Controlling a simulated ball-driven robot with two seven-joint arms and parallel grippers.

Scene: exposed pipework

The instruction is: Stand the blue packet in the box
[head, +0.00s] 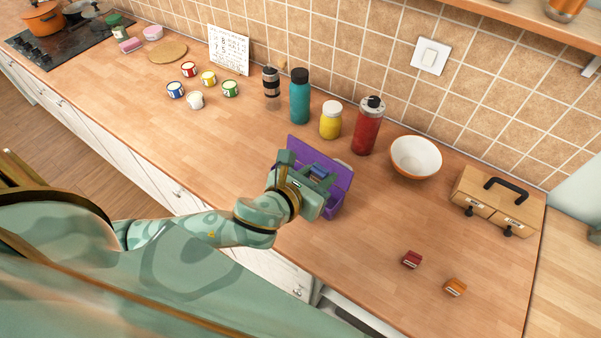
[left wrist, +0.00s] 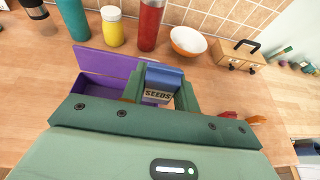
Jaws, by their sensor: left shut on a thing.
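The blue packet (left wrist: 163,80), with a "SEEDS" label, is upright between the two fingers of my left gripper (left wrist: 161,92), which is shut on it. In the head view the left gripper (head: 316,178) is over the purple box (head: 338,172), and a small part of the blue packet (head: 318,171) shows. The purple box also shows in the left wrist view (left wrist: 104,60), partly behind the fingers. My gripper hides the packet's lower end and part of the box, so I cannot tell whether the packet is inside it. My right gripper is not in view.
A red packet (head: 411,259) and an orange packet (head: 455,288) lie front right. Behind the box stand a teal bottle (head: 300,98), a yellow jar (head: 331,121), a red flask (head: 368,127) and a white bowl (head: 415,158). A wooden drawer box (head: 498,201) is at right.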

